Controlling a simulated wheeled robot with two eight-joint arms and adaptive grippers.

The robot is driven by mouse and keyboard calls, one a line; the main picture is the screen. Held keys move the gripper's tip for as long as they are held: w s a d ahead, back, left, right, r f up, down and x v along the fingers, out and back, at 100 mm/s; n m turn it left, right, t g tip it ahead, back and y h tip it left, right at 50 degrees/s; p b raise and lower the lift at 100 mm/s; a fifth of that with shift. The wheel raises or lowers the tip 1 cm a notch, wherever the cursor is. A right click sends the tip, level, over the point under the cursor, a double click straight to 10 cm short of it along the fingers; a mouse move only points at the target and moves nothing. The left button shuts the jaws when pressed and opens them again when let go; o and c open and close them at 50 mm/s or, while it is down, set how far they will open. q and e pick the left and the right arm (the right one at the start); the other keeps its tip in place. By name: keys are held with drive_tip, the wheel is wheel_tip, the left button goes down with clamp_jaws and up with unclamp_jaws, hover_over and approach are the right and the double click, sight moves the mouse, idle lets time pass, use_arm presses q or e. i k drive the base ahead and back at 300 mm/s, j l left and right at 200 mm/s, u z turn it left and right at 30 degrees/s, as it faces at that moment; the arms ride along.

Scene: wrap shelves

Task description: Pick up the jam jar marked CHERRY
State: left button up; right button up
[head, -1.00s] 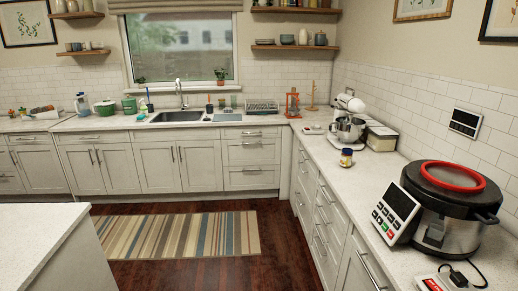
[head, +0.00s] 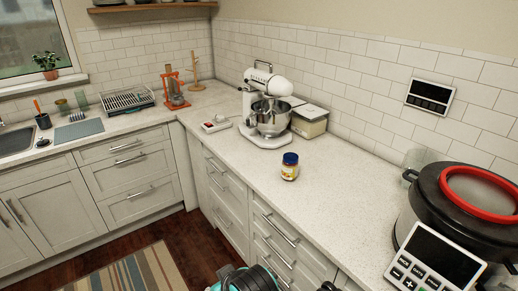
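A small jar (head: 290,166) with a dark blue lid and a yellowish label with some red stands upright on the right-hand counter, in front of the stand mixer. Its label is too small to read, so I cannot tell whether it says CHERRY. No other jar like it shows on this counter. Dark and teal parts of my own body show at the bottom edge, below the jar and apart from it. No gripper fingers can be made out in the head view.
A white stand mixer (head: 268,109) with a steel bowl stands behind the jar, with a lidded box (head: 309,121) beside it. A large black cooker with a red ring (head: 480,194) stands at the right. The counter (head: 335,200) around the jar is clear. Drawers with handles line its front.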

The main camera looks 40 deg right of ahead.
sight(289, 172)
drive_tip(key=i, duration=0.7)
drive_tip(key=i+z, duration=0.15)
drive_tip(key=i, duration=0.6)
drive_tip(key=i+j, duration=0.2)
drive_tip(key=i, duration=0.5)
drive_tip(key=z, duration=0.5)
drive_tip(key=i+z, duration=0.1)
drive_tip(key=z, duration=0.85)
drive_tip(key=j+z, duration=0.1)
drive_tip(key=z, duration=0.9)
drive_tip(key=i+j, duration=0.05)
drive_tip(key=j, duration=0.05)
